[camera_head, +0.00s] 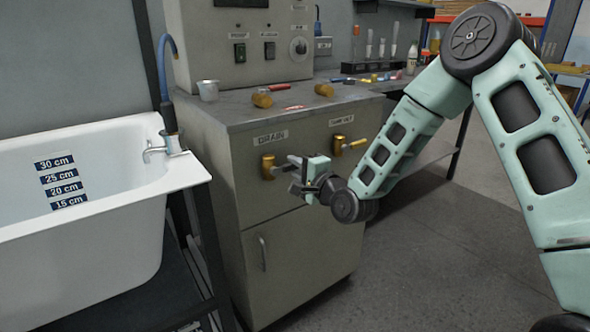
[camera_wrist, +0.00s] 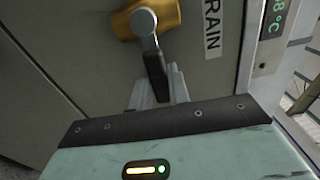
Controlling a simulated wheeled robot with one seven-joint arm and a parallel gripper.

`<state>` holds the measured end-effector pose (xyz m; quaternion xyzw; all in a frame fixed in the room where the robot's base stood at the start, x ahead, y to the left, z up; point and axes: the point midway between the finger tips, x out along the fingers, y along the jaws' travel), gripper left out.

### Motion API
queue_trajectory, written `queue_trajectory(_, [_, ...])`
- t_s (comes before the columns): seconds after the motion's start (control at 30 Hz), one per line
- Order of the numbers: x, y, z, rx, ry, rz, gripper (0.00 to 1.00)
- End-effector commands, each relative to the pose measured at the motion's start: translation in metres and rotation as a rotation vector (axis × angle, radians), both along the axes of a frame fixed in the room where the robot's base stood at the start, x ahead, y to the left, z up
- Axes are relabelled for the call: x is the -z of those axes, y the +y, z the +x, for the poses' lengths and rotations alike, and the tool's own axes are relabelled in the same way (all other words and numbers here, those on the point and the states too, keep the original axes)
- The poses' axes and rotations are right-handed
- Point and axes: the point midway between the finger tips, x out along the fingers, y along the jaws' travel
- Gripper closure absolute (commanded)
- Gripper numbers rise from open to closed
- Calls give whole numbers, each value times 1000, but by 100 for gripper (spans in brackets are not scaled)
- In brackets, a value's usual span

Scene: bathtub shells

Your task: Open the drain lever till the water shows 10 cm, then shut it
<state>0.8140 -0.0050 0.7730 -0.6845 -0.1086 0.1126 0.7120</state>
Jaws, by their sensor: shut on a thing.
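The drain valve is a brass body (camera_head: 267,165) under the DRAIN label on the grey cabinet. Its drain lever (camera_wrist: 149,42) has a metal arm and a dark grip, and points sideways from the valve, toward the right in the head view. My gripper (camera_head: 297,172) is shut on the dark grip, which sits between the fingers in the wrist view (camera_wrist: 158,88). The white bathtub (camera_head: 95,262) is at left. Its depth scale (camera_head: 62,182) shows 30, 25, 20 and 15 cm marks. The near rim hides the tub's lower inside, and I cannot make out a water surface.
A second brass valve (camera_head: 338,146) with a yellow-tipped lever is just right of the drain valve. A tap (camera_head: 158,148) stands at the tub's corner. The floor (camera_head: 430,260) at right is clear.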

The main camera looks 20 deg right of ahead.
Motion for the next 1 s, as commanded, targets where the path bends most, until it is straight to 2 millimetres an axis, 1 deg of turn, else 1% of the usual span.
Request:
queue_trajectory(0.23, [-3,0,0,0,-14,-48,100])
queue_trajectory(0.63, [-3,0,0,0,-17,-55,100])
queue_trajectory(0.67, [-3,0,0,0,-17,-55,79])
queue_trajectory(0.7, [-3,0,0,0,-17,-55,68])
queue_trajectory(0.73, [-3,0,0,0,-17,-55,60])
queue_trajectory(1.0, [-3,0,0,0,-16,-54,60])
